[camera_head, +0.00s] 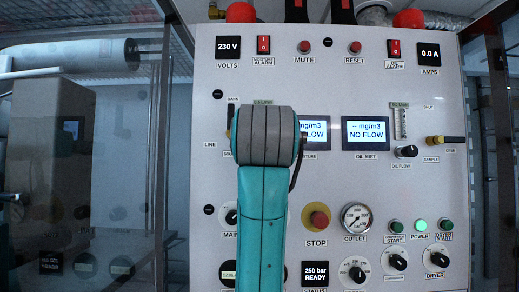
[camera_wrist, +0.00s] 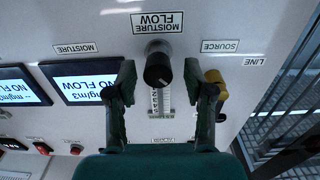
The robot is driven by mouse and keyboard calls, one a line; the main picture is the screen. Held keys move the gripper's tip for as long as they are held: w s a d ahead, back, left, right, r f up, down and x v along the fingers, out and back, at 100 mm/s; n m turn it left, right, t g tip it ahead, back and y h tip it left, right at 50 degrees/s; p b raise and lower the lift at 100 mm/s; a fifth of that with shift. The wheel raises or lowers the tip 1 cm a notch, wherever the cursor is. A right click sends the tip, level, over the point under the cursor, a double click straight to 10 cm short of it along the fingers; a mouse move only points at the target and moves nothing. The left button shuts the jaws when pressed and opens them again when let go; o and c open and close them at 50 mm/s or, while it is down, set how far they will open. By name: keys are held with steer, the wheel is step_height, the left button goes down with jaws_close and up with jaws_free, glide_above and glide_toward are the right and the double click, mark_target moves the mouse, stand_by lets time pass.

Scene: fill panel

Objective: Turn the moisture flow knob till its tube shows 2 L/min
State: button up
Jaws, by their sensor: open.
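In the wrist view, which is upside down, the black moisture flow knob (camera_wrist: 158,68) sits below its MOISTURE FLOW label (camera_wrist: 158,22). Its clear scale tube (camera_wrist: 160,101) shows just beyond the knob; its reading is too small to tell. My gripper (camera_wrist: 167,74) is open, with one dark finger on each side of the knob and a visible gap to both. In the head view my teal arm hides the knob and tube. The moisture display (camera_head: 314,132) is partly covered and reads NO FLOW.
In the wrist view a yellow-handled source valve (camera_wrist: 216,88) stands close beside the right finger. In the head view the oil flow knob (camera_head: 406,151), its tube (camera_head: 400,123), the sample valve (camera_head: 445,140) and the red stop button (camera_head: 318,218) sit on the panel.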

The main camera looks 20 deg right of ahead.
jaws_close()
steer(key=shift+n, duration=0.3)
steer(key=n, duration=1)
steer(key=shift+a, duration=0.1)
stand_by(0.5)
